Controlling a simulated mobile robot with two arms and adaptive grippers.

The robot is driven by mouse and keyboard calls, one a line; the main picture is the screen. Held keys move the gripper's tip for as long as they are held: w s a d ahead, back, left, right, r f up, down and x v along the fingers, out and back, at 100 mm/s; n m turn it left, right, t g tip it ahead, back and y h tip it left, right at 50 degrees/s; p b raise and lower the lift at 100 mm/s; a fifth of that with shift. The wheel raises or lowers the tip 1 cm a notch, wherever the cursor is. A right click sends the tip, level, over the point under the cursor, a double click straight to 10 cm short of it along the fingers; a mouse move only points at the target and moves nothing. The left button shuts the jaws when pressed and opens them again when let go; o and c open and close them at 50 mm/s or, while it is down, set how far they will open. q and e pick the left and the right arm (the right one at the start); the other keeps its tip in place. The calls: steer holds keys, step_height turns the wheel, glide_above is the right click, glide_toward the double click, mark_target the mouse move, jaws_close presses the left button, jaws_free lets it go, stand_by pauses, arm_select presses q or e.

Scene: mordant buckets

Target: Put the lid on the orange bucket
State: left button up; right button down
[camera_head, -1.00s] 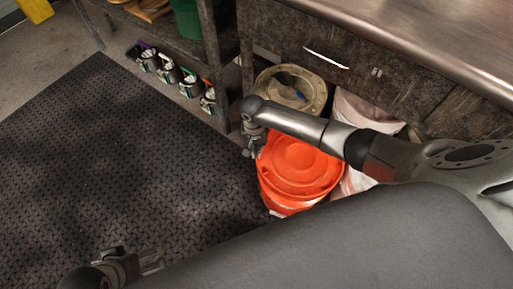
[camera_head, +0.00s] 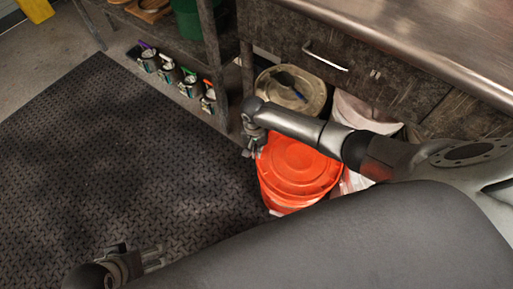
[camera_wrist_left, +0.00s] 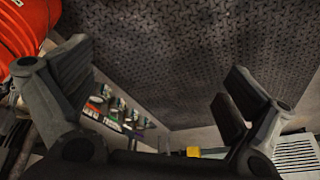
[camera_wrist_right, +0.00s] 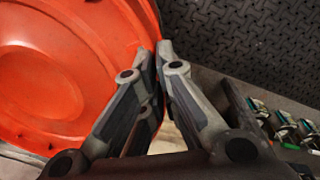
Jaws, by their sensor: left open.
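The orange bucket (camera_head: 272,197) stands on the floor in the head view. A round orange lid (camera_head: 300,168) lies over its top; whether it is fully seated I cannot tell. The lid also fills the left of the right wrist view (camera_wrist_right: 50,80). My right gripper (camera_head: 250,152) is at the lid's left edge, and its fingertips (camera_wrist_right: 157,55) come together on the rim. My left gripper (camera_head: 155,259) is open and empty over the dark mat, low on the left. In the left wrist view its fingers (camera_wrist_left: 160,85) are wide apart.
A pale bucket (camera_head: 307,95) with a dark item on top and a white bucket (camera_head: 362,113) stand beyond the orange one. A metal-topped counter (camera_head: 420,40) is above them. The mat (camera_head: 110,160) is clear.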

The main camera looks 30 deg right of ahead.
arm_select(q)
steer(key=shift+p+x, duration=0.3)
steer(key=shift+x, duration=1.1)
steer(key=shift+d, duration=0.1)
steer(key=shift+f+p, duration=0.3)
steer(key=shift+f, duration=0.55)
steer(key=shift+f, duration=0.1)
steer(key=shift+f, duration=0.45)
